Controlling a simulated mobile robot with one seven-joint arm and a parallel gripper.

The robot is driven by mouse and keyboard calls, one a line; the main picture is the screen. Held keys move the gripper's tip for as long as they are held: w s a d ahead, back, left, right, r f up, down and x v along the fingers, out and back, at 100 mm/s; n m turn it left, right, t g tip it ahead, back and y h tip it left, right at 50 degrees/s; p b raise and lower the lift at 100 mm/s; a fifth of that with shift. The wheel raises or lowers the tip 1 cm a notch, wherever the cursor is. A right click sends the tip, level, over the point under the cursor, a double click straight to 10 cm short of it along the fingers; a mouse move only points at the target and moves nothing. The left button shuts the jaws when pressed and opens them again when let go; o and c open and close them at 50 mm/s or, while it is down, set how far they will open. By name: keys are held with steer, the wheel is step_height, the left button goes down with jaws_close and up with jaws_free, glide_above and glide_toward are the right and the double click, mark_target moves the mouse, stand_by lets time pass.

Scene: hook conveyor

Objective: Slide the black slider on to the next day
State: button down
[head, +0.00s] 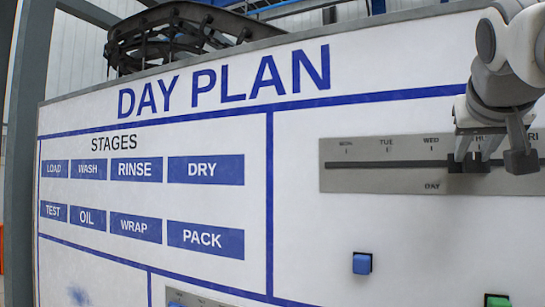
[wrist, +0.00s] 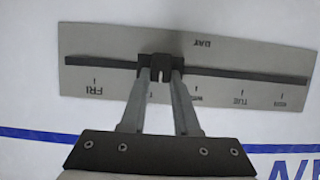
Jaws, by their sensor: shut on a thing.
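The black slider (wrist: 160,63) sits in the dark slot of the grey day scale (wrist: 115,40), which shows upside down in the wrist view. My gripper (wrist: 160,77) is shut on it, one finger on each side. In the head view, the slider (head: 467,165) is at the right part of the scale (head: 350,182), right of WED and close to the Thursday mark. The Thursday label is partly hidden by my gripper. MON, TUE and WED lie to the left in the head view, and FRI to the right.
The scale is on a white DAY PLAN board (head: 330,230) with a stages table at left. A blue button (head: 362,263) and a green button (head: 497,300) stand out below the scale.

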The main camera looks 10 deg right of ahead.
steer(key=shift+s+d, duration=0.55)
steer(key=shift+d, duration=0.25)
steer(key=c, duration=0.6)
jaws_free()
steer(key=shift+c, duration=0.2)
steer(key=v, duration=1.7)
steer(key=shift+s+a+b, duration=0.15)
steer(key=shift+s+b, duration=0.05)
steer(key=shift+b, duration=0.15)
